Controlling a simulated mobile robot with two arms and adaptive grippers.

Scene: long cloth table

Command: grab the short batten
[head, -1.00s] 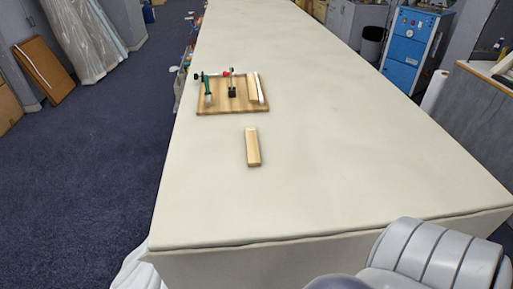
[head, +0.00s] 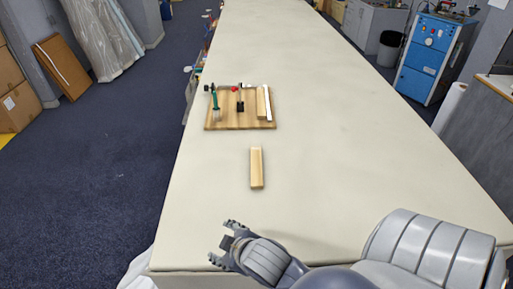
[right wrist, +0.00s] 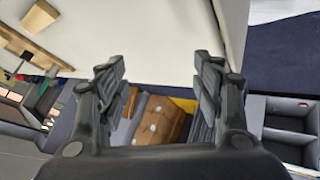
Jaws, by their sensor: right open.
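A short light-wood batten (head: 257,168) lies alone on the cloth table, pointing away from me, in the head view. My right gripper (head: 228,246) is at the table's near edge, in front of the batten and slightly left of it, apart from it. In the right wrist view its two fingers (right wrist: 160,70) stand apart with nothing between them. Wooden pieces show at that view's upper left, one of them a pale bar (right wrist: 40,17); I cannot tell for sure which is the batten. My left gripper is not in view.
Beyond the batten, a wooden board (head: 225,123) carries a green-handled tool (head: 215,100), a dark clamp-like part with a red spot, and another wood piece (head: 262,104) beside a white strip. The cloth table (head: 350,150) is bare to the right.

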